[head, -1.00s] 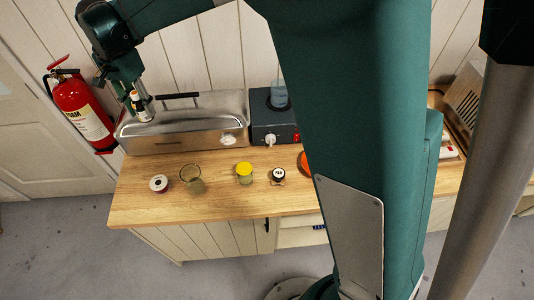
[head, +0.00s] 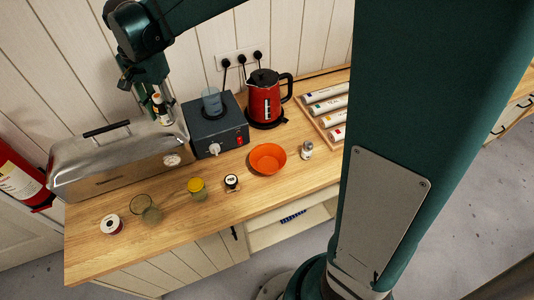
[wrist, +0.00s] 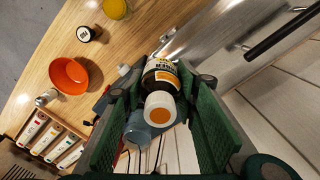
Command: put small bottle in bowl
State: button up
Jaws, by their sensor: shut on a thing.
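The small bottle (head: 160,108), dark with an orange-and-white label and a white cap, is held in my gripper (head: 154,92). In the wrist view the bottle (wrist: 161,76) sits between the two green fingers of my gripper (wrist: 163,98), its cap towards the camera. It is above the right end of the steel box. The orange bowl (head: 267,168) stands on the wooden counter, to the right of and nearer than the bottle. The bowl (wrist: 69,76) also shows at left in the wrist view and looks empty.
A steel box with a handle (head: 110,165) and a dark hot plate (head: 217,130) bearing a blue beaker (head: 211,101) line the wall. A red kettle (head: 265,98) stands behind the bowl. Jars, a glass (head: 145,208) and a shaker (head: 307,150) stand around the bowl on the counter.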

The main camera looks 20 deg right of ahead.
jog(key=s+d+m, duration=0.1)
jog(key=s+d, duration=0.2)
jog(key=d, duration=0.6)
jog(key=s+d+m, duration=0.1)
jog(key=s+d, duration=0.1)
jog(key=d, duration=0.6)
jog(key=m, duration=0.2)
send_over(268, 166)
notch_tip(268, 166, down, 14)
jog(key=shift+f, duration=0.25)
jog(key=shift+w+d+f, duration=0.1)
jog(key=shift+w+f, duration=0.05)
jog(key=shift+f, duration=2.8)
jog(key=shift+f, duration=0.1)
jog(key=shift+f, duration=1.95)
jog(key=shift+f+b, duration=0.15)
jog(key=shift+b, duration=0.2)
